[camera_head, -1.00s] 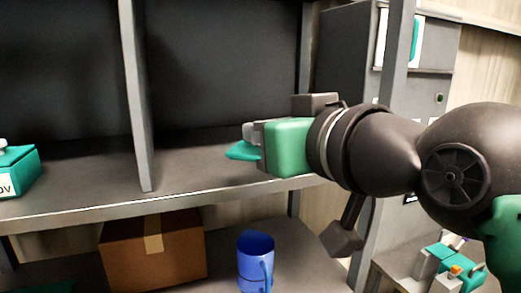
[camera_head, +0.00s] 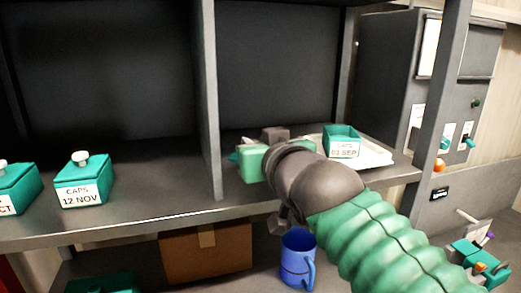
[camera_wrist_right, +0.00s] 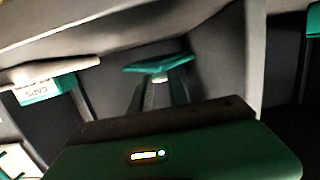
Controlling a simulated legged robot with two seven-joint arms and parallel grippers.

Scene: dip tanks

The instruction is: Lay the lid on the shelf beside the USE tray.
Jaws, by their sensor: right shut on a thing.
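My right gripper (camera_wrist_right: 160,92) is shut on the knob of a teal lid (camera_wrist_right: 160,63). In the head view, only a bit of the lid (camera_head: 234,157) shows past the green hand, just right of a grey upright. The lid is over the shelf (camera_head: 180,200); I cannot tell if it touches. An open teal box (camera_head: 341,147), labelled CAPS 03 SEP, stands on a white tray (camera_head: 376,158) to the right of my gripper. No USE lettering shows on this tray. The tray also shows in the wrist view (camera_wrist_right: 50,72), which is upside down. My left gripper is out of view.
A grey upright (camera_head: 211,110) stands close left of the lid. Two lidded teal boxes are on the shelf's left, one labelled CAPS 12 NOV (camera_head: 84,182). Below are a cardboard box (camera_head: 205,255) and a blue mug (camera_head: 297,258).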

